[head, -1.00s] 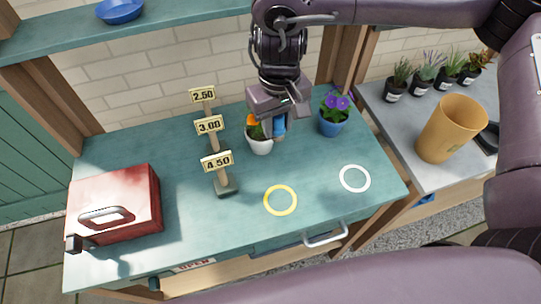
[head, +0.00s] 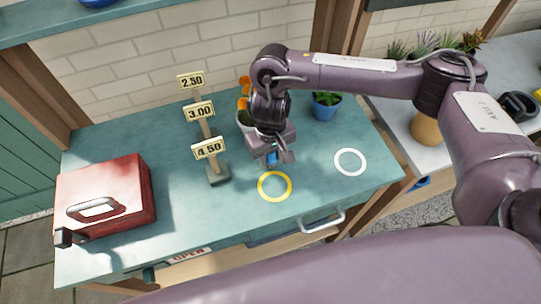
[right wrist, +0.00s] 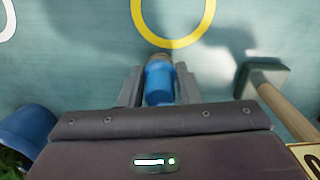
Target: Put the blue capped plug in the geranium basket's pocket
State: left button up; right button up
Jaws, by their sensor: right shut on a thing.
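My right gripper (head: 274,152) is shut on the blue capped plug (head: 271,159), just behind the yellow ring (head: 262,193) on the teal bench. In the right wrist view the plug (right wrist: 159,84) sits between the two fingers (right wrist: 158,90), its blue body toward me and a brownish end pointing at the yellow ring (right wrist: 140,22). I cannot tell its exact height above the bench. I cannot make out a geranium basket or its pocket in these frames. My left gripper is not in view.
Price signs (head: 208,148) stand left of the gripper, and a red box (head: 105,192) is at the left. A pot with orange flowers (head: 244,88) is partly hidden behind my arm. A blue pot (head: 324,110) stands behind the white ring (head: 350,149). The bench's right front is clear.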

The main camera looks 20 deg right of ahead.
jog(key=shift+f, duration=0.2)
jog(key=o, duration=0.5)
jog(key=shift+f, duration=0.1)
jog(key=o, duration=0.4)
jog(key=shift+o, duration=0.2)
